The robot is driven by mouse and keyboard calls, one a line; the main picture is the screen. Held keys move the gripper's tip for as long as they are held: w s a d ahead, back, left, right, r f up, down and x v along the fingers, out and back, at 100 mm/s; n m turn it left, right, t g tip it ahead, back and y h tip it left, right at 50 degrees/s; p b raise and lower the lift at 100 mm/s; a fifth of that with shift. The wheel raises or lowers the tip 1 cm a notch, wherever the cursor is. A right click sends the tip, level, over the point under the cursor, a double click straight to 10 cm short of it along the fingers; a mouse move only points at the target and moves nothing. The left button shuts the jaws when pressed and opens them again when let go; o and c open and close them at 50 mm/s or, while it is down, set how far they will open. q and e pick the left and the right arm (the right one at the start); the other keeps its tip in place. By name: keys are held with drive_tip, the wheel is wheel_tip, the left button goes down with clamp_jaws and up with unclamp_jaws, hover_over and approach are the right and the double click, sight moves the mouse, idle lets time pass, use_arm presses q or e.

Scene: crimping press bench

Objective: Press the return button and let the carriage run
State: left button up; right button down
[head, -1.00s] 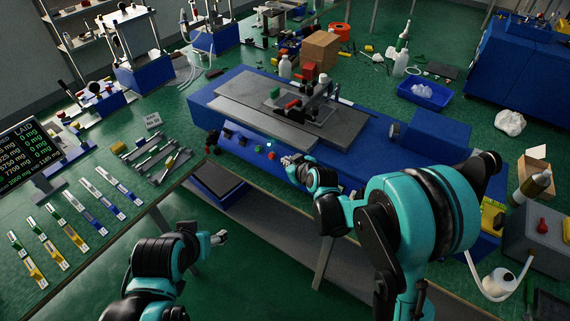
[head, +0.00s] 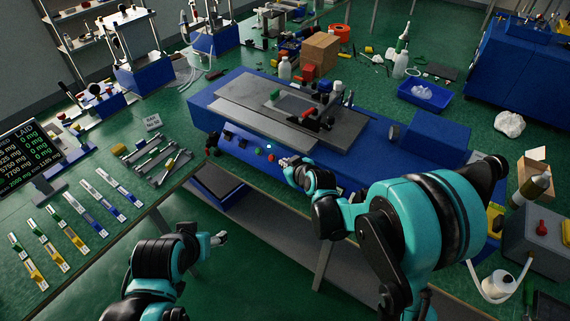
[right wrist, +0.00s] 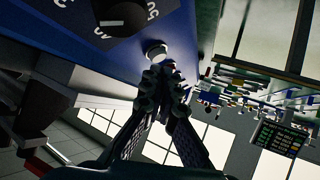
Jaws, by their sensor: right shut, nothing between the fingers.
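The blue crimping press (head: 232,158) stands on the bench with a grey bed (head: 345,130) on top. The carriage (head: 322,104), with a red handle (head: 307,113), sits on the right part of the bed. My right gripper (head: 283,161) is shut and empty at the press's front panel. In the right wrist view, its closed fingertips (right wrist: 160,76) are just below a white round button (right wrist: 157,52); I cannot tell whether they touch it. A red button (head: 270,157) is left of the gripper in the head view. My left gripper (head: 219,238) hangs in front of the bench, its jaws too small to judge.
A dark dial (right wrist: 122,15) is beside the white button. Labelled strips (head: 83,207) and metal tools (head: 155,155) lie left of the press. A blue tray (head: 425,95) and a cardboard box (head: 320,47) are behind it.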

drive_tip(key=s+a+r+p, duration=0.2)
drive_tip(key=s+r, duration=0.1)
drive_tip(key=shift+r, duration=0.3)
idle(0.7)
drive_tip(key=s+d+r+m+g+h, duration=0.25)
drive_tip(key=s+d+r, duration=0.35)
drive_tip(key=s+d, duration=0.6)
drive_tip(key=s+d+f+m+g+h, duration=0.1)
drive_tip(key=s+d+m, duration=0.3)
drive_tip(key=s, duration=1)
drive_tip(key=shift+s+d+h+b, duration=0.25)
drive_tip(key=shift+d+h+b, duration=0.15)
drive_tip(key=shift+d, duration=0.3)
idle(1.6)
